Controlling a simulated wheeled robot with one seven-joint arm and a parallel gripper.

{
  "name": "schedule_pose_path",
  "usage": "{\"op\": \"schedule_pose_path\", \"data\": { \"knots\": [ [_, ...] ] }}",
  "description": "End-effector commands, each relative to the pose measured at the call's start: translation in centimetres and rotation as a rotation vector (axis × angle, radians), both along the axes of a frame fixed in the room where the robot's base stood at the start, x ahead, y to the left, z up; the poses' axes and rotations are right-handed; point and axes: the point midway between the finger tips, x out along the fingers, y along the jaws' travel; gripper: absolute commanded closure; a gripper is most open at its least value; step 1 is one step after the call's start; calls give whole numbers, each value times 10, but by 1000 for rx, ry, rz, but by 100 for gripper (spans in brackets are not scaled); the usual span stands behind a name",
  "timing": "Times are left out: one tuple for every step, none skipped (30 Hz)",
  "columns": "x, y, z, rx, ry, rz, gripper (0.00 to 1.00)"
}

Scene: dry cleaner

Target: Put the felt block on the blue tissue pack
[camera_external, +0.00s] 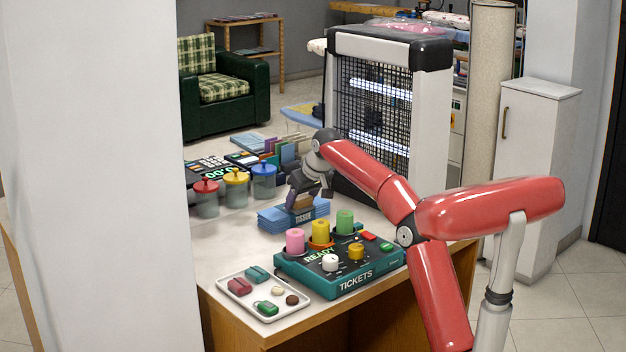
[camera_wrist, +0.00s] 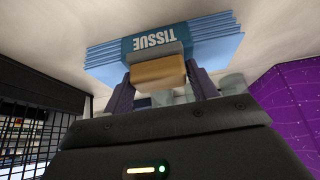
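The blue tissue pack (camera_external: 280,215) lies on the counter behind the ticket box, with its "TISSUE" label towards the front. It also shows in the wrist view (camera_wrist: 110,62). The felt block, tan with a grey layer (camera_wrist: 158,72), is between the fingers of my gripper (camera_wrist: 158,82), which appear to press on both its ends. In the external view the brown block (camera_external: 302,202) is at the top of the pack under my gripper (camera_external: 312,192). I cannot tell whether the block touches the pack.
A teal ticket box (camera_external: 340,285) with colored cylinders stands in front of the pack. A white tray (camera_external: 240,298) with small items is at the front left. Lidded jars (camera_external: 236,187) stand left of the pack. A black-grid cabinet (camera_external: 375,110) stands behind.

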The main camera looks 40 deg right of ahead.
Motion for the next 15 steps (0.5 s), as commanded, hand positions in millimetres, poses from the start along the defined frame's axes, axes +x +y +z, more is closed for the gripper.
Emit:
{"op": "schedule_pose_path", "data": {
  "knots": [
    [0,0,0,0,0,0,35],
    [0,0,0,0,1,0,31],
    [0,0,0,0,1,0,26],
    [0,0,0,0,1,0,23],
    [0,0,0,0,1,0,23],
    [0,0,0,0,1,0,23],
    [0,0,0,0,1,0,23],
    [0,0,0,0,1,0,23],
    [0,0,0,0,1,0,23],
    [0,0,0,0,1,0,23],
    [0,0,0,0,1,0,23],
    [0,0,1,0,0,0,23],
    [0,0,2,0,0,0,23],
    [0,0,4,0,0,0,23],
    [-1,0,7,0,0,0,23]
  ]
}}
